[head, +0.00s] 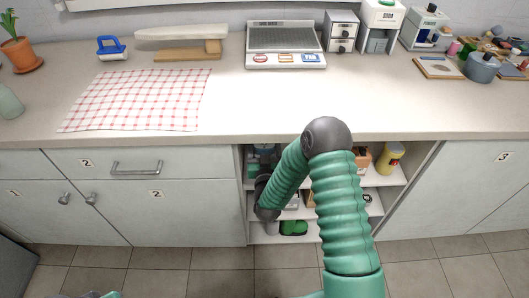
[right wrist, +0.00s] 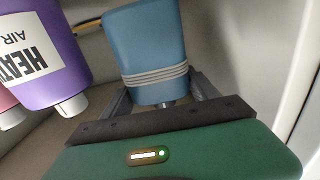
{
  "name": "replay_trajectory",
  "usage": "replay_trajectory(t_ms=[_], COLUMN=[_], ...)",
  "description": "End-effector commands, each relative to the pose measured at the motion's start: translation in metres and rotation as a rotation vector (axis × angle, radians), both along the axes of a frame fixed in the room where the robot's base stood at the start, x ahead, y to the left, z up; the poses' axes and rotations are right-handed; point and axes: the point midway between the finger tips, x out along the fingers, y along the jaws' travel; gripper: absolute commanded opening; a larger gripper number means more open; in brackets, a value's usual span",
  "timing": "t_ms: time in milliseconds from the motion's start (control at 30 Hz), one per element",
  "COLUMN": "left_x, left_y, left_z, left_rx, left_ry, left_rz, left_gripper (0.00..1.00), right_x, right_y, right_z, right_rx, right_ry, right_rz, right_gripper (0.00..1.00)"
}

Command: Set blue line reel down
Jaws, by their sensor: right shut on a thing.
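The blue line reel (right wrist: 146,50) shows in the right wrist view as a blue block with pale grey line wound round it. My right gripper (right wrist: 165,95) is shut on it, with one dark finger on each side. In the head view my right arm reaches into the open shelf unit (head: 408,170) under the counter. The gripper and reel cannot be made out clearly there. I cannot tell whether the reel touches a shelf. My left gripper is not in view.
In the right wrist view a purple container (right wrist: 45,60) with a white label stands close left of the reel, with a pink one (right wrist: 10,112) beyond. A pale wall (right wrist: 295,60) is at right. A yellow can (head: 390,158) stands on the upper shelf.

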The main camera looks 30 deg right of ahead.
Motion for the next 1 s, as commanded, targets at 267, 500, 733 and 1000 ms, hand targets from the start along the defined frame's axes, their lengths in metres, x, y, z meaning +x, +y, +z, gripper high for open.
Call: replay_trajectory(t_ms=[267, 500, 733, 1000], left_x=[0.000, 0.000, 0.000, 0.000], left_y=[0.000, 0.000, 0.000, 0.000], left_z=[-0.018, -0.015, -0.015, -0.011], left_rx=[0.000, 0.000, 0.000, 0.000], left_ry=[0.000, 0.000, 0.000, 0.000], left_rz=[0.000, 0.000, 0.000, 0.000], left_gripper=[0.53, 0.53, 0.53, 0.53], right_x=[0.003, 0.002, 0.002, -0.008], right_y=[-0.001, -0.001, -0.001, 0.006], right_z=[-0.038, -0.036, -0.036, -0.035], right_rx=[0.002, 0.002, 0.002, 0.002], right_ry=[0.001, 0.003, 0.003, 0.005], right_rz=[-0.001, 0.000, 0.000, 0.002], right_gripper=[0.04, 0.79, 0.91, 0.91])
